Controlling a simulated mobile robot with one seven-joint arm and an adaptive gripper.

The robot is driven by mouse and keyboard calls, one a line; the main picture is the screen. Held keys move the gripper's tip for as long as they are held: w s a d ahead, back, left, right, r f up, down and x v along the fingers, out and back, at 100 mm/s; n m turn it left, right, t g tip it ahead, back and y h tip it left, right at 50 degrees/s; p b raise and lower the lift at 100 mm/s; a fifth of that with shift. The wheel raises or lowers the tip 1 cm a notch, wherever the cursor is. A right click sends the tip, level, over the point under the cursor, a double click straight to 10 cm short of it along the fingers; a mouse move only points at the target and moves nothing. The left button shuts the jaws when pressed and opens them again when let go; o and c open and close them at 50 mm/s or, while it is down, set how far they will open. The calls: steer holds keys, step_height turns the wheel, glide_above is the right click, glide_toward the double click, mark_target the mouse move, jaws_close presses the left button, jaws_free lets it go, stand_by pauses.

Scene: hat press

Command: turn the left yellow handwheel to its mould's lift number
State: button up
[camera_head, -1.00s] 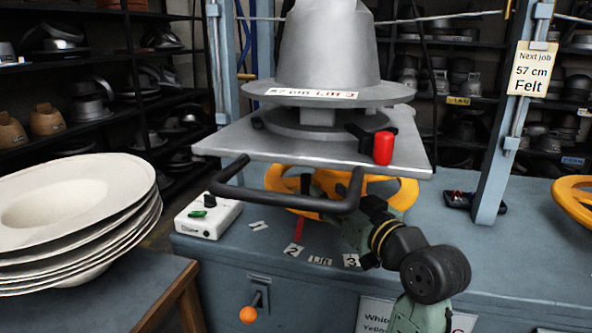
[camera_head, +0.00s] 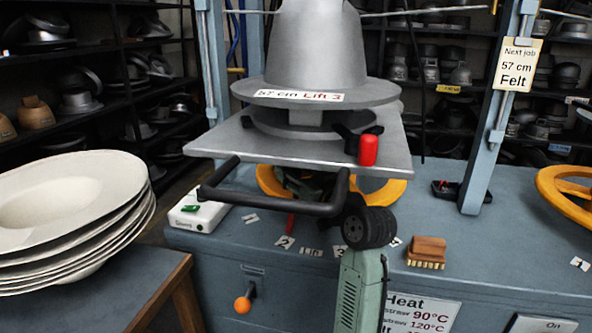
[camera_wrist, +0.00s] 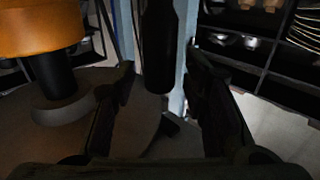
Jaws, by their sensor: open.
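The left yellow handwheel (camera_head: 388,192) lies flat under the press's metal plate, which hides much of it. A red pointer (camera_head: 291,224) shows below its rim, close to the label 2 (camera_head: 285,241). The label 3 (camera_head: 395,241) is to the right, partly beside my wrist. The grey mould (camera_head: 318,50) above carries a label (camera_head: 299,96) reading 57 cm Lift 3. My gripper is under the plate, mostly hidden in the head view. In the wrist view my gripper (camera_wrist: 162,85) is open, with a dark bar (camera_wrist: 159,45) showing between its fingers; a yellow-orange part (camera_wrist: 40,28) is at upper left.
A black bar handle (camera_head: 275,205) sticks out in front of the plate, close to my arm. A brush (camera_head: 427,252) lies on the bench to the right. A second yellow wheel (camera_head: 570,195) is farther right. White hats (camera_head: 70,205) are stacked at left.

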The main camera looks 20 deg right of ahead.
steer(key=shift+c, duration=0.5)
jaws_close()
